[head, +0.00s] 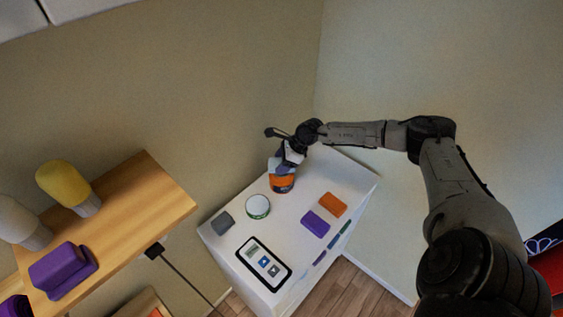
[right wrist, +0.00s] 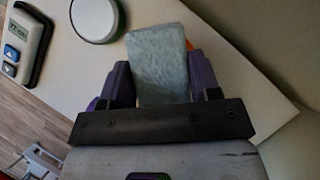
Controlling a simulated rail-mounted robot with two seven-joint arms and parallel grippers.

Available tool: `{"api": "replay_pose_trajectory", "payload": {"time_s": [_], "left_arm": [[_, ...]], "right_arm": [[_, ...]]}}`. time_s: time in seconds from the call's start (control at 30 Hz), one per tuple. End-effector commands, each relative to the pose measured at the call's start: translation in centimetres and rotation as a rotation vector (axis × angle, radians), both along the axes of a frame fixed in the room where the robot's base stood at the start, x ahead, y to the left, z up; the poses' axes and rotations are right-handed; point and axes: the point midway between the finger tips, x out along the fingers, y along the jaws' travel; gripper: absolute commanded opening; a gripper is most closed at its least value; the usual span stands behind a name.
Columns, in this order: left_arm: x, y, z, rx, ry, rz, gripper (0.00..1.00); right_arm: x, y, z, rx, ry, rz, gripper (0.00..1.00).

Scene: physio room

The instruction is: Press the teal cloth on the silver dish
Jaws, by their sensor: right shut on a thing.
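My right gripper (head: 284,160) is above the far part of the white cabinet top. It is shut on a pale grey-teal block-like cloth (right wrist: 158,65), held between purple fingers in the right wrist view. In the head view the cloth (head: 279,167) shows just over a round orange container (head: 283,184); I cannot tell whether they touch. A round pale dish with a green rim (head: 258,206) stands apart, nearer the front left; it also shows in the right wrist view (right wrist: 95,17). I cannot tell whether either is the silver dish. My left gripper is not in view.
The white cabinet top (head: 285,222) also bears a grey block (head: 223,220), a purple block (head: 316,223), an orange block (head: 333,205) and a device with a screen (head: 263,264). A wooden shelf (head: 140,195) with yellow and purple things is at left.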

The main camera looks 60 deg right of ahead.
Motion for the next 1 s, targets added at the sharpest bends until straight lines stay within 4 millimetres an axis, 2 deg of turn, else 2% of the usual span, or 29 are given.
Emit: {"api": "replay_pose_trajectory", "payload": {"time_s": [0.27,1.0], "left_arm": [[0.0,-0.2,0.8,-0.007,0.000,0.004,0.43],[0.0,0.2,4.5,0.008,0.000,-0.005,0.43]], "right_arm": [[0.0,0.0,1.1,-0.001,0.001,0.000,0.38],[0.0,0.0,6.7,0.000,0.000,0.000,0.38]]}}
